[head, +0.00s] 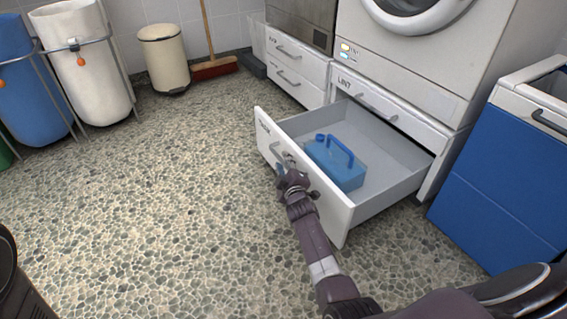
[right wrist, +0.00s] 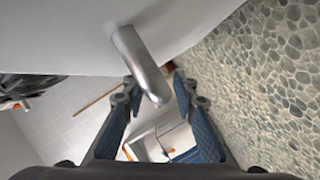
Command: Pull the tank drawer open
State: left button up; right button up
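The tank drawer (head: 318,188), a white-fronted drawer low under the machine, stands pulled far out over the floor. A blue tank (head: 336,160) with a raised handle sits inside it. Its metal bar handle (head: 277,152) is on the front face, partly covered by my right gripper (head: 284,168). In the right wrist view, the handle (right wrist: 139,62) comes between the two fingertips of my right gripper (right wrist: 156,90). The fingers are apart, with visible gaps beside the bar, so the gripper looks open around it. My left gripper is not in view.
Above the open drawer is a closed drawer labelled LINT (head: 385,107), under a white machine (head: 420,60). A cream bin (head: 164,60), a broom (head: 214,67) and laundry bags are at the back left. The pebbled floor left of the drawer is clear.

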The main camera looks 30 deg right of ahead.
notch_tip(320, 180, up, 10)
jog(key=shift+f, duration=0.15)
jog(key=shift+r, duration=0.25)
dwell(0.3)
dwell(0.4)
